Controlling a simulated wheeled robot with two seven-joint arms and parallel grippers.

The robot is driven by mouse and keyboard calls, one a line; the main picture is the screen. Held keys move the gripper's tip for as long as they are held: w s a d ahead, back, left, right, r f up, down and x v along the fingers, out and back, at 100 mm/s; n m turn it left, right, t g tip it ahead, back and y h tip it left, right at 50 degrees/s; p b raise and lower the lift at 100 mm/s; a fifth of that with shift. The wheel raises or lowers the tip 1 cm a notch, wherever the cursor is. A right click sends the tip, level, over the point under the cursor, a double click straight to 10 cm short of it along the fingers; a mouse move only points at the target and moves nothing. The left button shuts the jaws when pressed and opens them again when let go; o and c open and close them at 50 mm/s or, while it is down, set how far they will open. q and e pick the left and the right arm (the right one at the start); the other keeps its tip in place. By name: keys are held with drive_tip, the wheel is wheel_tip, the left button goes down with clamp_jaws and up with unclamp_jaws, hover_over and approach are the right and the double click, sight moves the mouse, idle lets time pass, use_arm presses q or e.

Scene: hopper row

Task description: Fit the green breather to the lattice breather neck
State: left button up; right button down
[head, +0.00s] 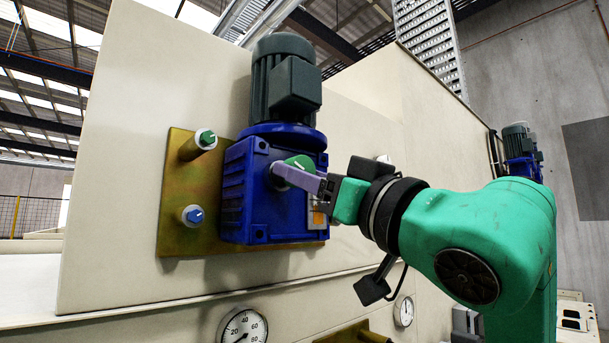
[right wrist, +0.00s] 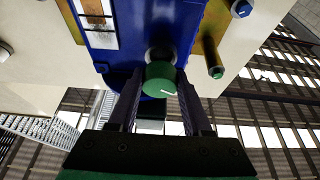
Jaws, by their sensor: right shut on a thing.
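My right gripper (head: 287,172) is shut on the green breather (head: 300,162), a round green cap with a pale line on its face. The right wrist view shows the green breather (right wrist: 160,80) between the two fingers of the right gripper (right wrist: 160,86). It is in front of the blue gear housing (head: 250,195). A grey round neck (right wrist: 160,54) shows just behind the cap in the wrist view; I cannot tell whether they touch. I cannot make out a lattice mark on it. My left gripper is in neither view.
A brass plate (head: 180,232) behind the housing carries a green-capped fitting (head: 206,138) and a blue-capped fitting (head: 193,215). A dark motor (head: 285,85) stands on the housing. Gauges (head: 243,327) sit below. Another blue motor unit (head: 521,150) is at the far right.

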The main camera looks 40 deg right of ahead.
drive_tip(key=shift+w, duration=0.15)
idle(0.5)
drive_tip(key=shift+w, duration=0.95)
drive_tip(key=shift+w+f, duration=0.1)
idle(0.6)
idle(0.8)
drive_tip(key=shift+r, duration=0.2)
idle(1.2)
drive_tip(key=shift+f, duration=0.15)
drive_tip(key=shift+s, duration=0.35)
idle(1.6)
